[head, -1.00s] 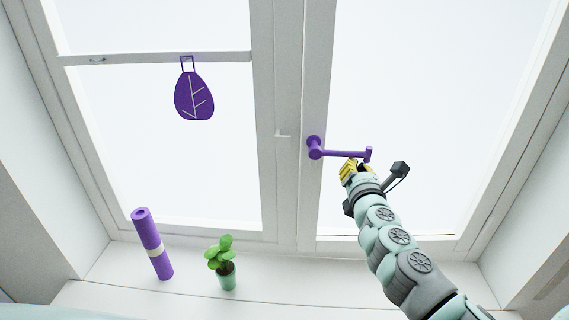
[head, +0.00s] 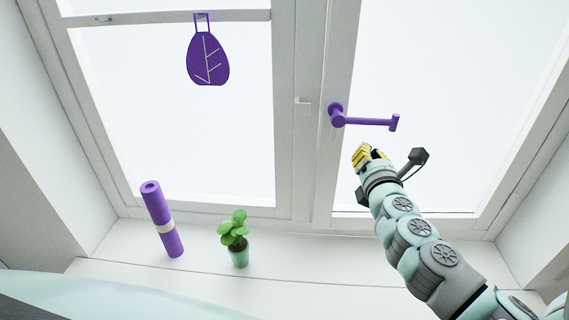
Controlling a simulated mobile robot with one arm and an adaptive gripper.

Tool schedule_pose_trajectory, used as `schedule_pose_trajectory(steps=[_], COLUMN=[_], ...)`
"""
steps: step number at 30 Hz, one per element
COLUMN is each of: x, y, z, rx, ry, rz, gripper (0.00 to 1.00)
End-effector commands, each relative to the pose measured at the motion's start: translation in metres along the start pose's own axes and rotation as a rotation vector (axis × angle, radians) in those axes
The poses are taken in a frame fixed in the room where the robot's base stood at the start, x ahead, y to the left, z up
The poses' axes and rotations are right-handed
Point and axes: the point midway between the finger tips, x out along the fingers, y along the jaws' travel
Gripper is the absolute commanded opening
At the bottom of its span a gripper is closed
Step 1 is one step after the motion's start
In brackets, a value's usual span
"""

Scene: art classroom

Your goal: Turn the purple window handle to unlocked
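The purple window handle (head: 366,121) is on the window's middle frame. Its lever points right, close to horizontal, with a short end piece at its right tip. My gripper (head: 366,155), with yellow fingers, is below the lever in the picture, with a visible gap between them. The gripper does not hold the handle. The fingers are small and seen from behind, so I cannot tell whether they are open or shut.
A purple leaf ornament (head: 208,59) hangs at the left pane. A purple roll (head: 162,220) and a green potted plant (head: 235,240) stand on the white sill (head: 330,255) at the left. A small white catch (head: 303,101) is left of the handle.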

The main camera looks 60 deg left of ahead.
Motion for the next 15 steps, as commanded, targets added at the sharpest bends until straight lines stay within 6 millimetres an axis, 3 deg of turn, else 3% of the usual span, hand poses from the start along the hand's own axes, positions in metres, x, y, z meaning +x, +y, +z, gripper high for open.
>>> schedule_pose_trajectory(steps=[15], x=[-0.057], y=[-0.004], z=[0.001], rx=[-0.002], ry=[-0.004], rz=[-0.008], gripper=[0.00])
